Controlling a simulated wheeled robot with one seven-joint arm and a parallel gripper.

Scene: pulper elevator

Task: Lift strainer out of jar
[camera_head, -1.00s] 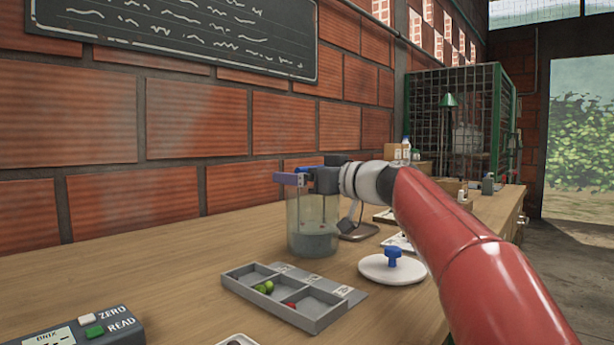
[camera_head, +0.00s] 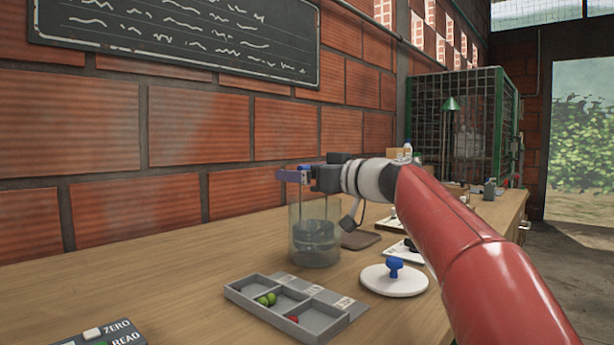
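A clear glass jar (camera_head: 301,248) stands upright on the wooden bench (camera_head: 150,285). The strainer (camera_head: 291,176) shows a bluish-purple top bar just above the jar's rim. Its darker lower part looks to be still inside the jar, seen dimly through the glass. My gripper (camera_head: 313,178) is over the jar, reaching in from the right, and appears shut on the top of the strainer. The fingertips are small and partly hidden by the gripper body, so the exact grip is hard to see.
A white round lid with a blue knob (camera_head: 394,280) lies right of the jar. A grey divided tray (camera_head: 262,308) with green and red berries is in front. A meter with ZERO and READ buttons (camera_head: 98,334) is at front left. A brick wall (camera_head: 240,190) rises behind.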

